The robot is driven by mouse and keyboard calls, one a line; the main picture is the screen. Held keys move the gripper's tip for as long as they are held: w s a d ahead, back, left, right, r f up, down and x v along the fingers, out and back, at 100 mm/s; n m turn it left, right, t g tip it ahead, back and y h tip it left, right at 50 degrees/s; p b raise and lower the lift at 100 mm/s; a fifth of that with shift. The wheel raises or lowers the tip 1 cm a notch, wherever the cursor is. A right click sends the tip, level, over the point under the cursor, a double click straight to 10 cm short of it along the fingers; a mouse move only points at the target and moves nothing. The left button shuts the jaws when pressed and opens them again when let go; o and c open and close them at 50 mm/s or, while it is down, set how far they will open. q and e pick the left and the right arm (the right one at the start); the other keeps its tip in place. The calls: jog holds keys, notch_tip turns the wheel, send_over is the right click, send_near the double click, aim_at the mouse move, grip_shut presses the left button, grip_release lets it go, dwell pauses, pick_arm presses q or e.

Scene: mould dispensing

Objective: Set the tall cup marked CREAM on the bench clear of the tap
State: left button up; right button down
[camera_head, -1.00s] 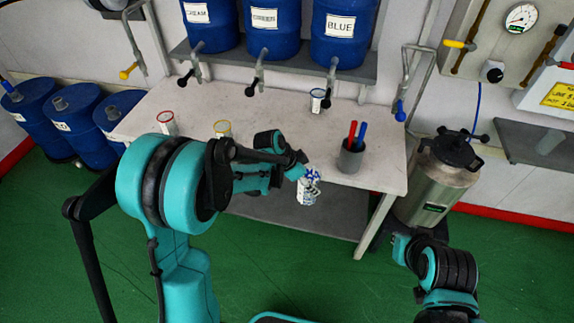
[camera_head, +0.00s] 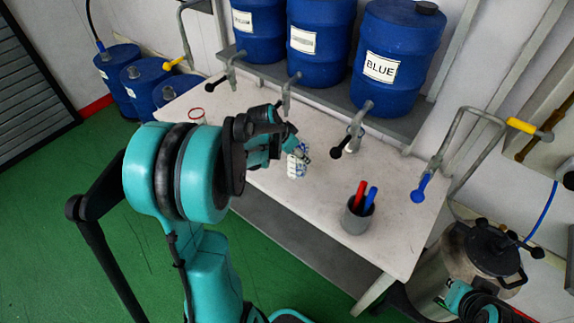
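A tall white cup with blue markings (camera_head: 298,163) shows at the tip of my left gripper (camera_head: 288,140). The gripper looks shut on it, though my wrist hides part of the grasp. The word on the cup cannot be read. In the picture it lies over the white bench top (camera_head: 280,203); whether it touches the bench I cannot tell. The taps hang at the bench's back, the left one (camera_head: 222,82) clear of the held cup. My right gripper (camera_head: 462,298) is at the lower right corner, partly cut off, its fingers unclear.
A red-rimmed cup (camera_head: 196,116) stands at the bench's left. A grey pot (camera_head: 355,219) holds a red and a blue pen. Blue drums, one marked BLUE (camera_head: 392,60), stand on the shelf above. A steel vessel (camera_head: 455,262) stands right of the bench.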

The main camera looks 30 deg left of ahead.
aim_at(297, 169)
pick_arm(q)
notch_tip(297, 169, down, 4)
jog(key=shift+a+r+b, duration=0.1)
jog(key=shift+r+b, duration=0.1)
jog(key=shift+b, duration=0.4)
jog(key=shift+f+b, duration=0.95)
jog(key=shift+f, duration=1.4)
jog(key=shift+r, duration=0.15)
jog(key=o, duration=1.4)
jog(key=shift+f, duration=0.25)
jog(key=o, duration=0.4)
jog(key=shift+r, duration=0.1)
